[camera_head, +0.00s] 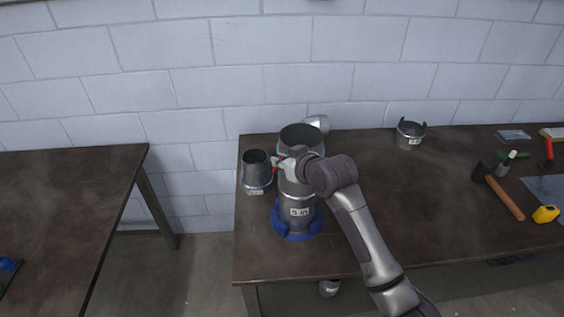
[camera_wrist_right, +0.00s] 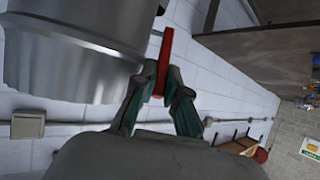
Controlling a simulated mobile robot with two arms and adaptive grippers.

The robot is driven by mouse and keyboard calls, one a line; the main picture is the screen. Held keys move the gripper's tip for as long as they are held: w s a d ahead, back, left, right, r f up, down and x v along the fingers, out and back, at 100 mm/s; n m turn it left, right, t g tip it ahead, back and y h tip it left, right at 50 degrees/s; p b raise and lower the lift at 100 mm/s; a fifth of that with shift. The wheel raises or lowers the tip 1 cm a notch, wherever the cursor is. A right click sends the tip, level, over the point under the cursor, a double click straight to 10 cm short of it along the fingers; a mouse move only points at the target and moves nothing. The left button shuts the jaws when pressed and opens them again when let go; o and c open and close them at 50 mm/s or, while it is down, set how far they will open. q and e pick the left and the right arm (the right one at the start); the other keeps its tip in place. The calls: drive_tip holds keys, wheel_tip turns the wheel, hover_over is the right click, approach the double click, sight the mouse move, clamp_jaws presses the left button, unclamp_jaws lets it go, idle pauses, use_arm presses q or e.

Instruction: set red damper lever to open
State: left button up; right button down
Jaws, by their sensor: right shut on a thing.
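The red damper lever (camera_wrist_right: 165,62) stands beside a ribbed metal duct (camera_wrist_right: 70,60) in the right wrist view. My right gripper (camera_wrist_right: 158,98) is shut on the lever's near end. The assembly stands on a blue base (camera_head: 297,234). The gripper and wrist hide much of the lever and the duct's middle in the head view. Whether the lever reads open or closed cannot be told. My left gripper is not in view.
A small duct piece (camera_head: 255,172) stands close to the left of the assembly. Another metal collar (camera_head: 410,134) is at the back. A mallet (camera_head: 499,190), a yellow tape measure (camera_head: 545,214) and other tools lie at the right. The dark table (camera_head: 400,220) is clear between.

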drive_tip(key=c, duration=1.5)
unclamp_jaws()
drive_tip(key=v, duration=1.2)
